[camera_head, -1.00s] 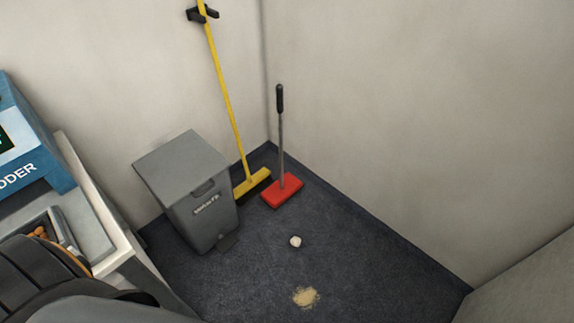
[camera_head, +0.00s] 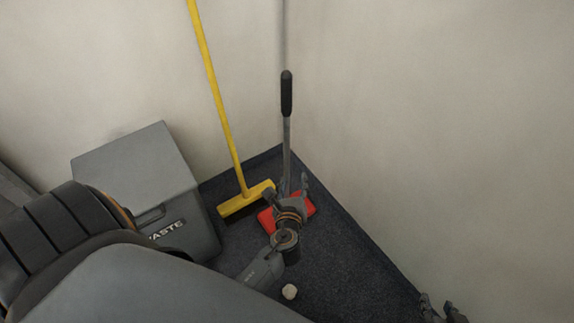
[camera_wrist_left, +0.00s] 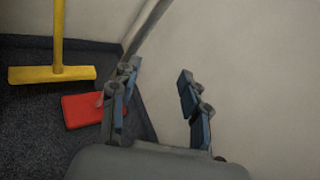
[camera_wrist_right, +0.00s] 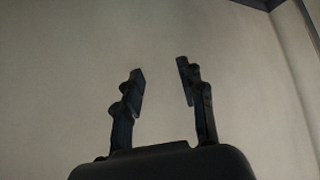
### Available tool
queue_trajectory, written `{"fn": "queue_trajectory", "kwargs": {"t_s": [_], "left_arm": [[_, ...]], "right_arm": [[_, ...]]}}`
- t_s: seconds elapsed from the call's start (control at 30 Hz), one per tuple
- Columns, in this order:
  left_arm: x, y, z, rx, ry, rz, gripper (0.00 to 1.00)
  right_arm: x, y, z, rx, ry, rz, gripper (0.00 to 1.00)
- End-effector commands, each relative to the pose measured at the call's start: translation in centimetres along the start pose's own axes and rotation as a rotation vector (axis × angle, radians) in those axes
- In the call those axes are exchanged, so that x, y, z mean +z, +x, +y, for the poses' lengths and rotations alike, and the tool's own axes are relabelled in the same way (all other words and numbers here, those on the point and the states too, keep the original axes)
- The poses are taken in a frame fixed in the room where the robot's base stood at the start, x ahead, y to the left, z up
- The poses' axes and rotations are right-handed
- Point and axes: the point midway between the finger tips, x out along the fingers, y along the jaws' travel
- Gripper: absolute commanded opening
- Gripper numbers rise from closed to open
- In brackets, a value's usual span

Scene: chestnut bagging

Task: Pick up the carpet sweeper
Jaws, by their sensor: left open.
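The carpet sweeper has a red head on the floor, a grey pole and a black grip (camera_head: 287,93); it stands upright near the corner. My left gripper (camera_head: 289,188) is in front of its lower pole and covers part of the red head. In the left wrist view the red head (camera_wrist_left: 80,109) and pole show beside the left finger; the pole does not appear between the open, empty fingers (camera_wrist_left: 158,72). My right gripper (camera_head: 442,307) is at the bottom edge of the head view. Its fingers (camera_wrist_right: 160,72) are apart and empty, facing a bare wall.
A yellow broom (camera_head: 228,125) leans left of the sweeper, its head also in the left wrist view (camera_wrist_left: 52,74). A grey waste bin (camera_head: 135,170) stands further left. A small pale lump (camera_head: 289,291) lies on the dark floor. Walls close in behind and to the right.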

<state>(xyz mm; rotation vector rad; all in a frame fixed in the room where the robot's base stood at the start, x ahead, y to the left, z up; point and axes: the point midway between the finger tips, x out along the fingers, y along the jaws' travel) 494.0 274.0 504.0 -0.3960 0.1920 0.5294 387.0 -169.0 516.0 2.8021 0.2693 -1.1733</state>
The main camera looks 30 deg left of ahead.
Motion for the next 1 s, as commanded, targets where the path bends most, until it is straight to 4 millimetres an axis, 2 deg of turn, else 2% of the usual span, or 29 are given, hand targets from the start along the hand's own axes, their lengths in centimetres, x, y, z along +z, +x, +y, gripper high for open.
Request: {"fn": "queue_trajectory", "kwargs": {"t_s": [0.13,0.2,0.3,0.43,0.7,1.0], "left_arm": [[4.5,0.3,-0.5,0.018,0.199,-0.188,0.46],[6.2,0.1,-0.6,0.033,0.261,-0.243,0.46],[7.8,0.0,-0.7,0.049,0.308,-0.285,0.46],[8.8,1.4,-0.8,0.053,0.324,-0.3,0.46],[10.3,6.4,-0.8,0.053,0.322,-0.297,0.46],[11.2,8.7,-0.8,0.052,0.319,-0.295,0.46]], "right_arm": [[-2.1,-2.2,0.0,0.001,0.0,0.084,0.4],[-2.9,-3.2,0.0,0.002,0.0,0.105,0.4],[-3.6,-4.1,0.0,0.002,0.0,0.124,0.4],[-4.3,-4.5,0.0,0.001,0.0,0.152,0.4],[-6.4,-4.4,-0.3,-0.006,-0.002,0.256,0.4],[-7.7,-4.6,-0.5,-0.01,-0.002,0.324,0.4]]}}
